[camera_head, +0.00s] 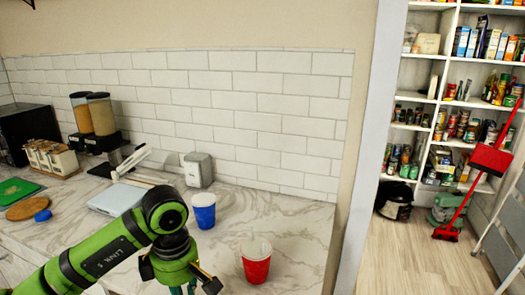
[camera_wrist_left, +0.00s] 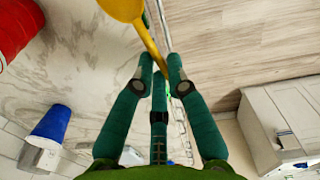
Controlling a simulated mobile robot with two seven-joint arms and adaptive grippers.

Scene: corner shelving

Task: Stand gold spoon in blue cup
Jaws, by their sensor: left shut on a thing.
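The blue cup (camera_head: 203,212) stands upright on the marble counter, beyond my left gripper in the head view; it also shows at the left of the left wrist view (camera_wrist_left: 50,124). My left gripper (camera_wrist_left: 162,68) is shut on the handle of the gold spoon (camera_wrist_left: 124,8). The spoon's bowl is at the top of the wrist view, cut by the frame edge. The spoon is apart from the blue cup. In the head view my left gripper is at the bottom edge, its fingertips partly cut off. My right gripper is not in view.
A red cup (camera_head: 257,265) with a lid stands close to the right of my left gripper. A napkin dispenser (camera_head: 198,169) and a pale flat scale-like device (camera_head: 117,198) are behind.

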